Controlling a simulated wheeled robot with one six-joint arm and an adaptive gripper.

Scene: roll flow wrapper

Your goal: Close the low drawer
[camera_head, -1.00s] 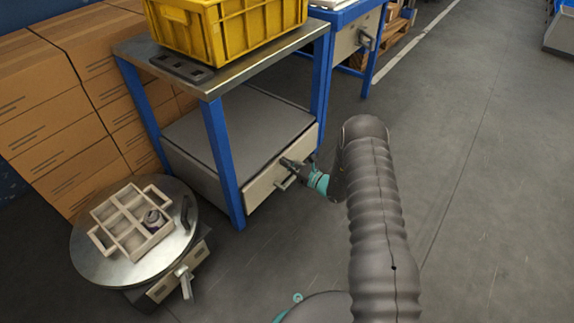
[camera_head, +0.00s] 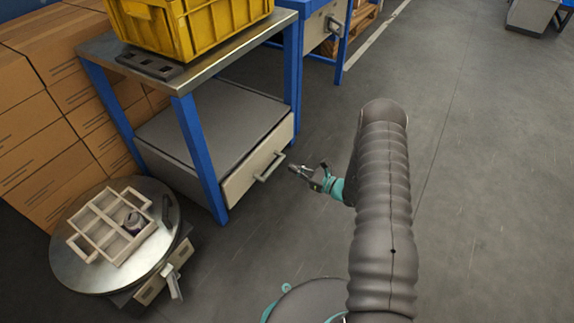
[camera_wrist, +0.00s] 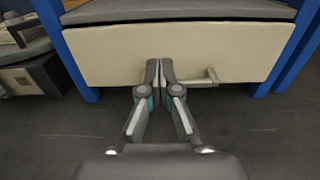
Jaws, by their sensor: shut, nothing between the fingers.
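The low drawer (camera_head: 257,163) is under the blue-legged table. Its beige front sits close to flush between the front legs, and whether a small gap remains cannot be told. Its bar handle (camera_head: 269,168) sticks out from the front. In the wrist view the drawer front (camera_wrist: 120,52) spans the picture and the handle (camera_wrist: 209,79) lies just right of the fingertips. My gripper (camera_head: 292,169) is shut and empty, a short way out from the drawer front, to the right of the handle in the head view. The fingers (camera_wrist: 159,66) also show shut in the wrist view.
A yellow crate (camera_head: 190,25) stands on the table top. A round metal stand (camera_head: 82,270) with a divided tray (camera_head: 108,242) and its own small drawer is at the lower left. Cardboard boxes (camera_head: 30,150) stack behind. The floor (camera_head: 480,200) on the right is clear.

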